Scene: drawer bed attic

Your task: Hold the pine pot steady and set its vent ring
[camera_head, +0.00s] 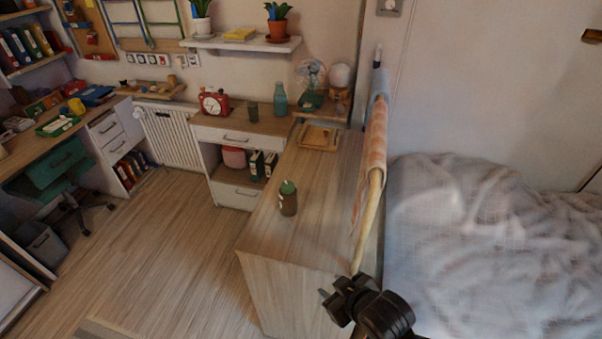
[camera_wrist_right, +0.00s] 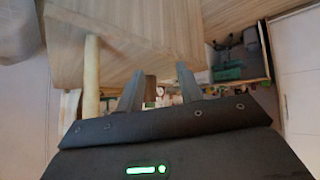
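A small pot (camera_head: 288,198) with a green top and brown body stands upright on the wooden cabinet top. It is the likeliest pine pot; its vent ring is too small to make out. My right gripper (camera_head: 334,298) is low in the head view, near the cabinet's front right corner, and apart from the pot. In the right wrist view its two fingers (camera_wrist_right: 160,82) are spread, with nothing held between them. A small brown shape shows beyond them, too unclear to name. My left gripper is not in view.
The cabinet top (camera_head: 305,235) is mostly bare, with a wooden tray (camera_head: 318,137) at its back. A pole with an orange cloth (camera_head: 374,145) rises along its right side. The bed (camera_head: 480,250) lies to the right. Open floor (camera_head: 165,250) is on the left.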

